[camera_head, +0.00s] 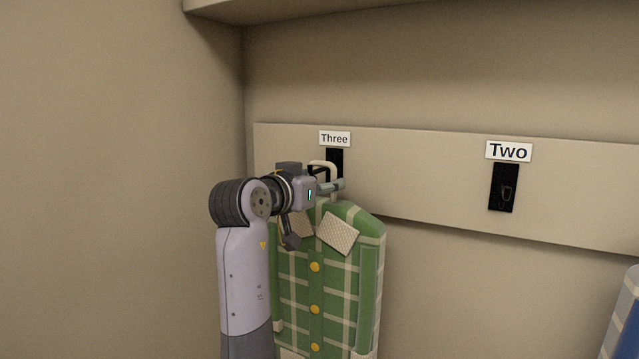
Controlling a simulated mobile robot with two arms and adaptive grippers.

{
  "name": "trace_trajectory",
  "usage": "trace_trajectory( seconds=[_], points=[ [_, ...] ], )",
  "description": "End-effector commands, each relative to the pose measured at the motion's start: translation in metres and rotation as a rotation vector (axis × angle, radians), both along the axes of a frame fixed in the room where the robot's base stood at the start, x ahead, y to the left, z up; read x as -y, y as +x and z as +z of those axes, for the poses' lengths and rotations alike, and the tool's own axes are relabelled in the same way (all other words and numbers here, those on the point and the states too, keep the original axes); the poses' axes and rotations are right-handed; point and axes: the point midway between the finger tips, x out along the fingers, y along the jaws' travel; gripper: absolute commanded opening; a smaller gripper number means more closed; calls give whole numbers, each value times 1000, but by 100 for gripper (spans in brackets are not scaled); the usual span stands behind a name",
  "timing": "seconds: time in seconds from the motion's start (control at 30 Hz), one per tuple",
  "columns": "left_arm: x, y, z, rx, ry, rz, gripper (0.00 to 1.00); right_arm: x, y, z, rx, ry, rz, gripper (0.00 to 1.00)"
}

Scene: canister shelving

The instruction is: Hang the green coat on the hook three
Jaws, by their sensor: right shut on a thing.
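The green plaid coat (345,285) with yellow buttons and a pale collar hangs upright in front of the wall board. A cream hanger loop (322,165) rises from its top. My right gripper (332,187) is shut on the coat at its neck, just under the loop. Hook three is a black plate (336,157) under the label "Three" (334,139). The loop and my gripper cover most of it, so I cannot tell whether the loop is around the hook. My left gripper is not in view.
A beige board (425,175) runs along the wall. Hook two (504,188), under the label "Two" (508,151), is black and bare. A blue plaid thing (627,320) shows at the lower right edge. A side wall stands close on the left, and a shelf overhangs above.

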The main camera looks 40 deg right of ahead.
Motion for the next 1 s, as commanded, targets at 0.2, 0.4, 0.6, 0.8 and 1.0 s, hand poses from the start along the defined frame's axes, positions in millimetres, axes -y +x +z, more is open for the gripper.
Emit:
trace_trajectory(
  seconds=[0.2, 0.4, 0.6, 0.8, 1.0],
  points=[
    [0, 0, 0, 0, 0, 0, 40, 0, 0, 1, 3, -2, 0, 8],
    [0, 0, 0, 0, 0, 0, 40, 0, 0, 1, 2, 0, 0, 63],
    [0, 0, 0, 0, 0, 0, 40, 0, 0, 0, 1, 1, 0, 76],
    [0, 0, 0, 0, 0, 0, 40, 0, 0, -1, -1, 2, 0, 76],
    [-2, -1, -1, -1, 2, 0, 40, -7, -1, -2, -4, 5, 0, 76]
  ],
)
